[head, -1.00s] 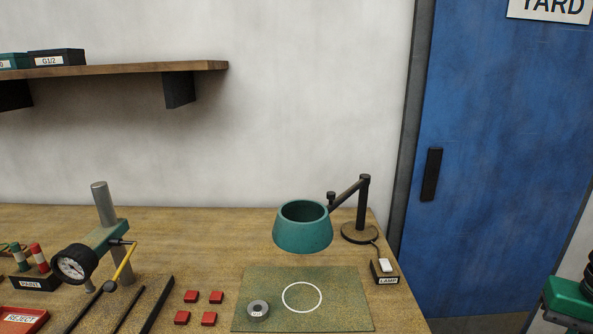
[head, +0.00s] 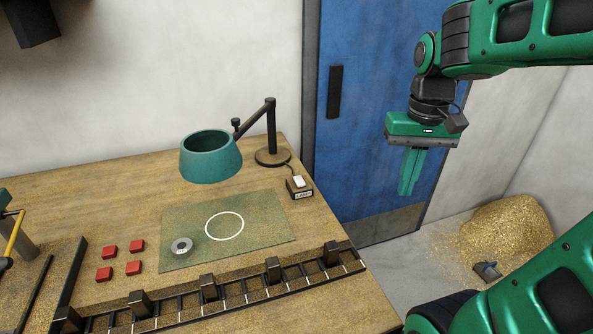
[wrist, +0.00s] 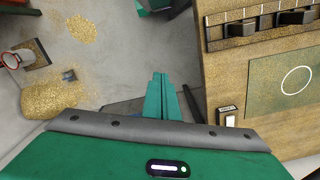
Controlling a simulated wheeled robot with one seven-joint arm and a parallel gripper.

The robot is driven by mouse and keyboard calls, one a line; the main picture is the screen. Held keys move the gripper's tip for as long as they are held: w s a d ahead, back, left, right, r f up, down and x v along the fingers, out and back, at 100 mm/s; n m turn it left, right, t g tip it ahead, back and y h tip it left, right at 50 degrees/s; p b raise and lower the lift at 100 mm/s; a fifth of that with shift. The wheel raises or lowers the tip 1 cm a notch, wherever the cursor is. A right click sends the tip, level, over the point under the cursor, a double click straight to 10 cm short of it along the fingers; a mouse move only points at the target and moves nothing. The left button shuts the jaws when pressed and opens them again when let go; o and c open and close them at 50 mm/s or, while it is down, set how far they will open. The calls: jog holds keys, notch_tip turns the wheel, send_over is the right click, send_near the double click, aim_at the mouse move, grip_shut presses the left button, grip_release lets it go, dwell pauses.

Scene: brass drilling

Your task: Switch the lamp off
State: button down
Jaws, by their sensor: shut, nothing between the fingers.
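The teal-shaded lamp (head: 210,157) stands at the back right of the workbench on a black jointed arm and round base (head: 272,157). A cord runs from its base to a small dark box with a white rocker switch (head: 299,182), labelled LAMP, near the bench's right edge. The switch also shows in the wrist view (wrist: 228,120), right of my fingers. My gripper (head: 408,192) is shut and empty, pointing down in front of the blue door, off the bench to the right of the switch. Its fingers show together in the wrist view (wrist: 160,78).
A green mat (head: 270,222) with a white circle and a grey ring part (head: 181,247) lies under the lamp. Several red blocks (head: 105,273) lie left of it. A black rack (head: 240,292) runs along the front edge. Brass shavings (head: 510,235) lie on the floor.

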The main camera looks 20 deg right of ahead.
jog(key=w+a+r+n, duration=0.1)
jog(key=w+a+r, duration=0.15)
jog(key=w, duration=0.35)
jog(key=w+a+r+n, duration=0.1)
jog(key=w+a+r, duration=0.1)
jog(key=w+a, duration=0.3)
jog(key=r+n, duration=0.2)
send_over(299, 183)
jog(key=shift+w+d+f, duration=0.1)
jog(key=shift+w+d, duration=0.05)
jog(key=shift+d, duration=0.05)
notch_tip(299, 183, down, 14)
jog(key=shift+f, duration=0.1)
jog(key=shift+a, duration=0.15)
